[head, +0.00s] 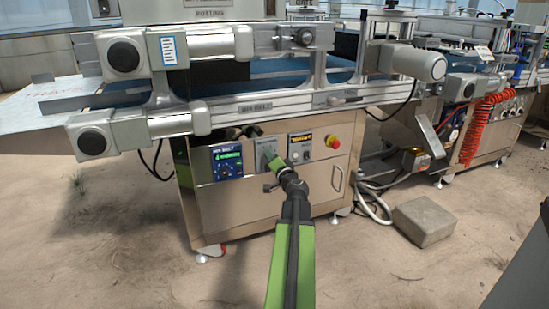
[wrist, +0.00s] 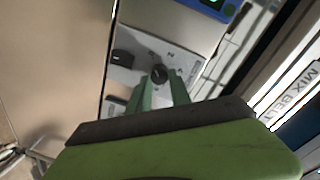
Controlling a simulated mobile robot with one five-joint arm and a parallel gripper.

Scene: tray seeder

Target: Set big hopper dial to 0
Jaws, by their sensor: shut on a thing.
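A round black dial (wrist: 158,73) sits on a light grey control plate (wrist: 185,66) in the wrist view, with small marks around it. The marks and the dial's pointer are too small to read surely, and no hopper label is legible. My gripper (wrist: 160,84) has its two green fingertips on either side of the dial and is shut on it. In the head view my gripper (head: 272,164) reaches the grey plate (head: 265,149) on the cabinet front and hides most of the dial.
Two other black controls, an upper one (wrist: 122,58) and a lower one (wrist: 116,104), lie left of the dial. In the head view a blue display (head: 227,162) is left of the plate, and a red emergency button (head: 332,142) is right. The conveyor (head: 255,104) overhangs above.

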